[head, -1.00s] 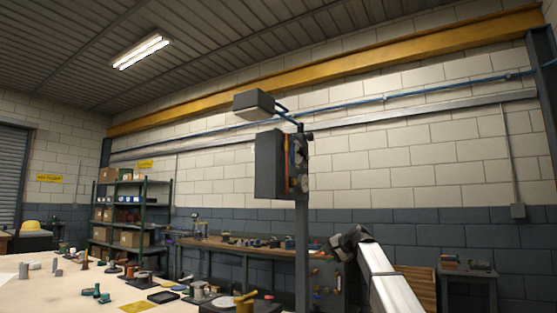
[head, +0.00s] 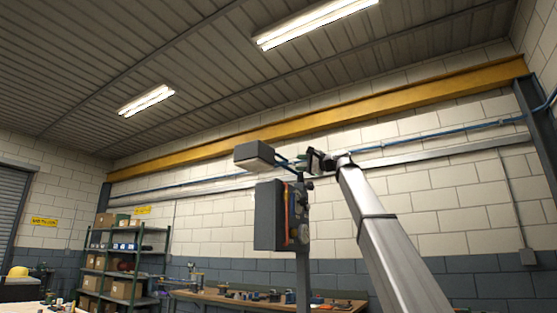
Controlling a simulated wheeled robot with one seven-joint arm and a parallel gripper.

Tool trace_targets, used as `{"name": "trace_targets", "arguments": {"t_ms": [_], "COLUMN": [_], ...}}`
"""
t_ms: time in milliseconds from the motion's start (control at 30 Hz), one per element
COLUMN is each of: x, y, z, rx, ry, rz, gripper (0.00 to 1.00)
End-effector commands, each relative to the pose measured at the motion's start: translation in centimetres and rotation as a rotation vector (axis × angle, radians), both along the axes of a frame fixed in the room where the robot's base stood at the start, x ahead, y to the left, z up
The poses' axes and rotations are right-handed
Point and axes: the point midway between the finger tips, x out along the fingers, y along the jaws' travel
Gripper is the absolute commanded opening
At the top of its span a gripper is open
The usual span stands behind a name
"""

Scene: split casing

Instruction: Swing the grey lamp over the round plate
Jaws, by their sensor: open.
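The grey lamp (head: 254,156) is a box-shaped head on a thin dark arm (head: 287,163), high on a post. It points to the left of the post. My gripper (head: 311,160) is raised near the top of the post, to the right of the lamp head and close to the lamp's arm. It is open. I cannot tell whether it touches the lamp's arm. The round plate is not in view.
A grey box with coloured parts (head: 270,215) hangs on the post below the lamp. A workbench (head: 240,302) and a shelf (head: 125,265) with boxes stand by the wall. A yellow beam (head: 400,108) runs behind. The air left of the lamp is clear.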

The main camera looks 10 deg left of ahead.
Motion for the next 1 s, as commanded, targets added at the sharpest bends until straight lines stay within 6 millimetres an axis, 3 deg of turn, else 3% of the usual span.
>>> {"name": "trace_targets", "arguments": {"t_ms": [33,133,367,700,1000], "x": [-0.4,-1.0,-0.2,1.8,2.5], "y": [0.1,0.2,2.4,7.8,10.0], "z": [1.2,2.2,2.7,3.8,4.1], "rx": [0.01,0.021,0.024,0.022,0.022], "ry": [-0.002,-0.003,-0.002,-0.004,-0.004], "rz": [0.007,0.016,0.018,0.018,0.017], "gripper": [0.4,0.4,0.4,0.4,0.4]}}
